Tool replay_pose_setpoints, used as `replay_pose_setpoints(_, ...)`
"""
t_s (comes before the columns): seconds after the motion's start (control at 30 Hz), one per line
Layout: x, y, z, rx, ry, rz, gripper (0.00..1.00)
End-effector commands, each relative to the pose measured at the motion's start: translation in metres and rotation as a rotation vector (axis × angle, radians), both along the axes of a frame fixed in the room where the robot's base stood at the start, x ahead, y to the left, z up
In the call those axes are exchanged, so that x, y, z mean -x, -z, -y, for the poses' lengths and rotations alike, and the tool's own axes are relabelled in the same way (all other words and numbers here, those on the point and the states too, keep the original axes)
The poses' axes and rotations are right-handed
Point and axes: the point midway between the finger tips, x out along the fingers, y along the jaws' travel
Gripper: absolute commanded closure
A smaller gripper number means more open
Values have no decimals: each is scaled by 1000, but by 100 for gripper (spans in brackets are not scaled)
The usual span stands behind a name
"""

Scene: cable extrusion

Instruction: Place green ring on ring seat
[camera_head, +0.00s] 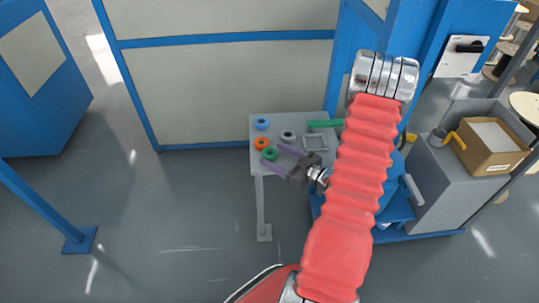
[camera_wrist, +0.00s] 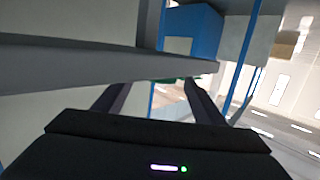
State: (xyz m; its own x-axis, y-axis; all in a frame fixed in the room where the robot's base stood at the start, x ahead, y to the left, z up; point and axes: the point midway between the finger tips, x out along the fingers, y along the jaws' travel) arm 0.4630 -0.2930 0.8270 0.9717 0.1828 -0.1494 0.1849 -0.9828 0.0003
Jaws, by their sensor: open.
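The green ring (camera_head: 269,154) lies near the left front edge of the small grey table in the head view. My gripper (camera_head: 270,153) is open, its two purple fingers reaching left, with the ring appearing between their tips. Contact cannot be told. In the wrist view a little green shows between the fingertips (camera_wrist: 158,82), largely hidden by the grey edge. I cannot tell for certain which item is the ring seat; a grey square frame (camera_head: 315,143) and a dark grey ring (camera_head: 288,137) are on the table.
An orange ring (camera_head: 262,143) and a blue ring (camera_head: 261,124) lie close behind the green one on the grey table (camera_head: 285,121). A green bar (camera_head: 323,124) is at the back right. A cardboard box (camera_head: 490,145) stands far right. Open floor lies left.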

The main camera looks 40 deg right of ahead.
Motion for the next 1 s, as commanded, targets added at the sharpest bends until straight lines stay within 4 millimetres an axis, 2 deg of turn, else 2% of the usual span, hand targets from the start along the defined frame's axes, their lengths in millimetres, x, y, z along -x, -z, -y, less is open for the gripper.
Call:
replay_pose_setpoints(0.17, -11, 2, -2, 0, 0, 0, 36)
replay_pose_setpoints(0.7, -11, 2, -2, -1, 0, 0, 36)
replay_pose_setpoints(1.0, -11, 2, -2, -1, 0, 0, 57)
